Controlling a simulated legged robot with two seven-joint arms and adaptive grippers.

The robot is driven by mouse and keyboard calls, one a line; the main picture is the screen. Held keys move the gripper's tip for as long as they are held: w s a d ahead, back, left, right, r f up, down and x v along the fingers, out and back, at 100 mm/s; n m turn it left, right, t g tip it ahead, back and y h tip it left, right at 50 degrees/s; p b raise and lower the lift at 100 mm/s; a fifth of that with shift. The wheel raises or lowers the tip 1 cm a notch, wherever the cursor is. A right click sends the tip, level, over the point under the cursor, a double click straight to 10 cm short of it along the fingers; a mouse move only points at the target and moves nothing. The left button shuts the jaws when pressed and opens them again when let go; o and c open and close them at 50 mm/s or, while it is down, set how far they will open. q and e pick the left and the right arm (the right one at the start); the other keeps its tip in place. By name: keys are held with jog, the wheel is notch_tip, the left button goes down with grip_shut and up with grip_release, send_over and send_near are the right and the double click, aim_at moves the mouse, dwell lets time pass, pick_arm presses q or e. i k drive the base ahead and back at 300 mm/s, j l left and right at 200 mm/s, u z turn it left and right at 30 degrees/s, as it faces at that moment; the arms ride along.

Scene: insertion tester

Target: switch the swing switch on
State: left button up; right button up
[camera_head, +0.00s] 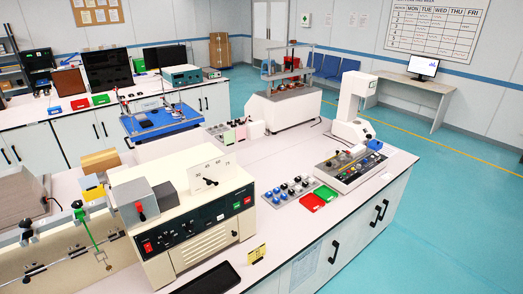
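A cream machine (205,262) with a dark front panel stands on the near bench. The panel has a red rocker switch (148,248) at its left, black knobs (187,227) in the middle, and green and red buttons (242,202) at its right. On top, a small white plate (205,167) carries a black lever (209,182). A grey box (133,190) at the left has a red-tipped lever (140,210). I cannot read which control is the swing switch, nor tell its setting. Neither of my grippers is in view.
A rail with clamps and a green pointer (88,236) stands left of the machine. A black tablet-like slab (209,279) and a yellow label block (257,254) lie in front. Knob panels, red and green trays (319,198) and a white instrument (353,108) stand to the right.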

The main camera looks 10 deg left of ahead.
aim_at(148, 247)
jog(key=u, duration=1.45)
